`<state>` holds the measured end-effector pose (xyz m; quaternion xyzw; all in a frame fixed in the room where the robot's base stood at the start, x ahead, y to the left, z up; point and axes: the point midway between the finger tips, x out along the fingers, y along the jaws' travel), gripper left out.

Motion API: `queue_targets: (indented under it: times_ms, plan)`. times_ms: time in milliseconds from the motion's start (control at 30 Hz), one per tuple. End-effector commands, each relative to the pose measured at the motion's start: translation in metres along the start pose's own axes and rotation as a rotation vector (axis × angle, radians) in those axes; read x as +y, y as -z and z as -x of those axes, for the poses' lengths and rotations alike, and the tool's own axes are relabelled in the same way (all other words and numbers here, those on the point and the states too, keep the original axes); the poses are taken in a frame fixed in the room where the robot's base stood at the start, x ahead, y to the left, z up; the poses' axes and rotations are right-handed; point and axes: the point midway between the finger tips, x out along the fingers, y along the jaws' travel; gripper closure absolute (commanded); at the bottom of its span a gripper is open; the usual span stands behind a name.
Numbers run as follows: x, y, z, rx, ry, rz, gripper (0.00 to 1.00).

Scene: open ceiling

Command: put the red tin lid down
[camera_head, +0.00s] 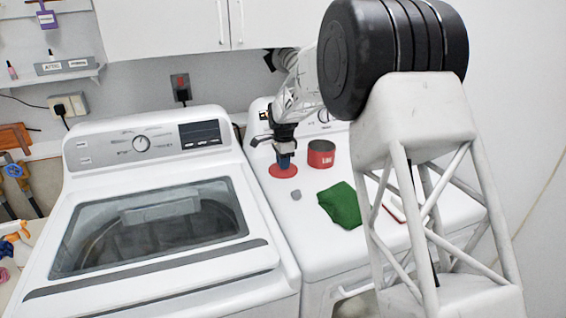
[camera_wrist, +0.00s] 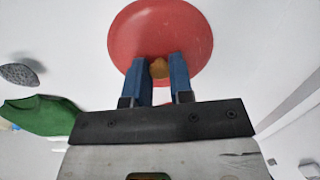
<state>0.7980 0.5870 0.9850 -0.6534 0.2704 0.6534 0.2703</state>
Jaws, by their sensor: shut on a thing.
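The red tin lid (camera_head: 283,171) is a round red disc with a small brown knob, seen over the white top of the right-hand machine. It fills the top middle of the wrist view (camera_wrist: 190,35). My gripper (camera_head: 285,161) points down at it, its blue fingers (camera_wrist: 160,70) shut on the knob. I cannot tell whether the lid touches the surface or hangs just above it. A red tin (camera_head: 321,155) with white lettering and a dark top stands just right of the lid.
A green cloth (camera_head: 341,205) and a small grey lump (camera_head: 296,195) lie in front of the lid. The grey lump also shows in the wrist view (camera_wrist: 19,74). The left-hand washer (camera_head: 150,265) adjoins. White top is bare around the lump.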

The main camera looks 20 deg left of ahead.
Motion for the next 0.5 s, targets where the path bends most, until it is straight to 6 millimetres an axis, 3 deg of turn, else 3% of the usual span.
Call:
queue_targets:
  times_ms: [233, 267, 300, 400, 500]
  plan:
    - [0.0001, 0.0, -0.0032, 0.0, 0.0, 0.0, 1.0]
    - [0.0, 0.0, -0.0032, 0.0, 0.0, 0.0, 0.76]
    - [0.0, 0.0, -0.0031, 0.0, 0.0, 0.0, 0.7]
    - [0.0, 0.0, -0.0031, 0.0, 0.0, 0.0, 0.54]
    - [0.0, 0.0, -0.003, 0.0, 0.0, 0.0, 0.53]
